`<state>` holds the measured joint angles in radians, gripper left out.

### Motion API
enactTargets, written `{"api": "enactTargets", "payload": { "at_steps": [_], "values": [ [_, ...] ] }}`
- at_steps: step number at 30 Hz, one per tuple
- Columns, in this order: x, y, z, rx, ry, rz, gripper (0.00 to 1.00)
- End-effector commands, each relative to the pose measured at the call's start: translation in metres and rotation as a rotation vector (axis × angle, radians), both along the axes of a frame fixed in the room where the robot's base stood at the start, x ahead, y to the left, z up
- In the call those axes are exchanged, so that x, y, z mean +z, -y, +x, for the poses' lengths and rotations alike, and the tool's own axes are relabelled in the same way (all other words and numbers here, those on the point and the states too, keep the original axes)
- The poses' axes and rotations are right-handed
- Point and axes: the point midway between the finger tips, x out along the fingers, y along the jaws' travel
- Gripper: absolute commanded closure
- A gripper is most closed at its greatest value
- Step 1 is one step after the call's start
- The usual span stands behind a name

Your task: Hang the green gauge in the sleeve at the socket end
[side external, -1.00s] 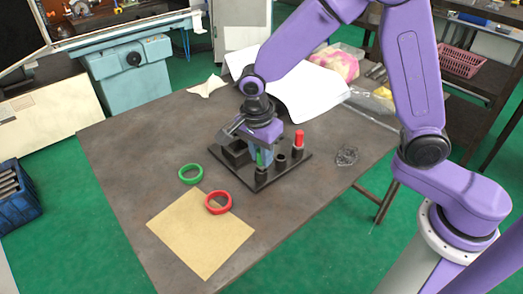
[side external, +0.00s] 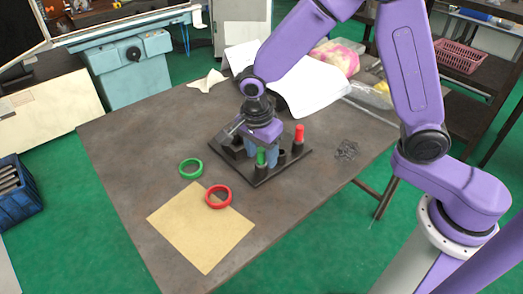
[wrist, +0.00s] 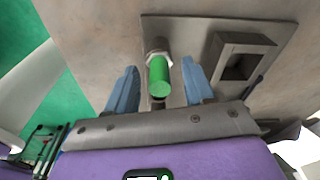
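The green gauge (side external: 261,156) stands upright in a dark sleeve (side external: 261,172) at the front corner of the black base plate (side external: 290,164). In the wrist view the green gauge (wrist: 160,76) shows between the two blue fingers of my gripper (wrist: 160,88), with a visible gap on each side. My gripper (side external: 261,158) is open, low over the plate. A block with a square socket (wrist: 240,62) is on the plate; in the side view my gripper partly hides it. A red gauge (side external: 299,134) stands in another sleeve at the right.
An empty-looking dark sleeve (side external: 282,156) stands between the gauges. A green ring (side external: 190,169) lies on the table, and a red ring (side external: 219,197) lies on the tan sheet (side external: 195,235). The left of the table is clear.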

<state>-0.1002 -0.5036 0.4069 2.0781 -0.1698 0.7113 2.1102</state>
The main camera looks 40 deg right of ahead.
Motion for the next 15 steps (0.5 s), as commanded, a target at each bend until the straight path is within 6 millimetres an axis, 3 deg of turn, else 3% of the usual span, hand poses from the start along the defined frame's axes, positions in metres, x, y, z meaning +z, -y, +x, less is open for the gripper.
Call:
{"api": "enactTargets", "payload": {
  "at_steps": [9,15],
  "values": [
    [0.003,-0.001,0.0,0.0,0.001,0.0,0.48],
    [0.03,-0.004,0.0,0.002,0.005,0.003,0.48]
  ]
}}
